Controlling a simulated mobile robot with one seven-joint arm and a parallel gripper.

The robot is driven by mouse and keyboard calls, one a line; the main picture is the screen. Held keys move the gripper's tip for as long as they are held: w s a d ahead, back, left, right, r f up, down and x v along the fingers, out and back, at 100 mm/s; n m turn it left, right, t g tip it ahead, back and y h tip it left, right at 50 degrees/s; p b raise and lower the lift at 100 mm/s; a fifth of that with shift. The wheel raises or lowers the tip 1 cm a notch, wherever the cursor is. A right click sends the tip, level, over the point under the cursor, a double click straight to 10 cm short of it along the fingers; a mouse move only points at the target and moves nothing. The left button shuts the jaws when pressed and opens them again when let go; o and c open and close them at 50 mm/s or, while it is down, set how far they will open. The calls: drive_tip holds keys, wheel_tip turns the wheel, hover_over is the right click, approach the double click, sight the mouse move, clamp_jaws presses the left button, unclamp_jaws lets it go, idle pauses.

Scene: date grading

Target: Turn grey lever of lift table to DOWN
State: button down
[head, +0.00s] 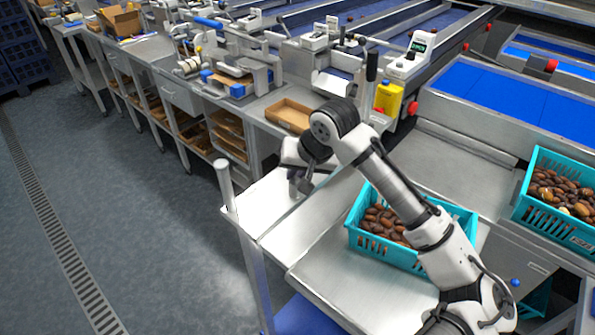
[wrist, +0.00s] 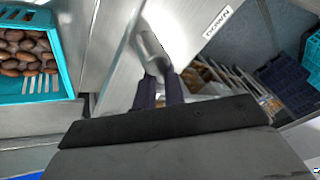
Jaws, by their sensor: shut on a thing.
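The grey lever (wrist: 148,45) is a short metal cylinder in the wrist view, standing out from a pale metal panel (wrist: 185,25). A white DOWN label (wrist: 222,20) is on the panel to the lever's right. My gripper (wrist: 160,88) has its two dark fingers shut on the lever's near end; the fingers cover part of it. In the head view my gripper (head: 300,185) is low over the pale panel (head: 262,212), and I cannot make out the lever there. The lift table's steel top (head: 335,290) carries a teal crate (head: 372,243) of dates.
A second teal crate (head: 550,222) with dates stands at the right. A cardboard tray (head: 289,115) lies on the bench behind my gripper. An upright metal post (head: 224,184) stands left of the panel. The floor (head: 130,200) at the left is clear.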

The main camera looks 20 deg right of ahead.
drive_tip(key=n+g+y, duration=0.1)
drive_tip(key=n, duration=0.2)
drive_tip(key=a+n+g+y, duration=0.1)
drive_tip(key=n, duration=0.2)
drive_tip(key=shift+w, duration=0.15)
drive_tip(key=n, duration=0.2)
drive_tip(key=n+g+p, duration=0.1)
drive_tip(key=n+g+y, duration=0.1)
drive_tip(key=n, duration=0.1)
drive_tip(key=shift+a+r+n, duration=0.1)
drive_tip(key=shift+a+n, duration=0.2)
drive_tip(key=n+g, duration=0.2)
drive_tip(key=n, duration=0.1)
drive_tip(key=shift+s+a, duration=0.2)
drive_tip(key=shift+s, duration=0.1)
drive_tip(key=shift+s+a+n+g+h, duration=0.15)
drive_tip(key=shift+n+g, duration=0.2)
drive_tip(key=shift+n, duration=0.55)
drive_tip(key=shift+s+a+n+g+h, duration=0.15)
drive_tip(key=shift+n+g, duration=0.2)
drive_tip(key=shift+n, duration=0.55)
drive_tip(key=shift+w+d, duration=0.1)
drive_tip(key=c, duration=1.5)
unclamp_jaws()
drive_tip(key=b+v, duration=0.1)
drive_tip(key=v, duration=1.2)
drive_tip(key=shift+w+d+r, duration=0.2)
drive_tip(key=shift+r, duration=0.1)
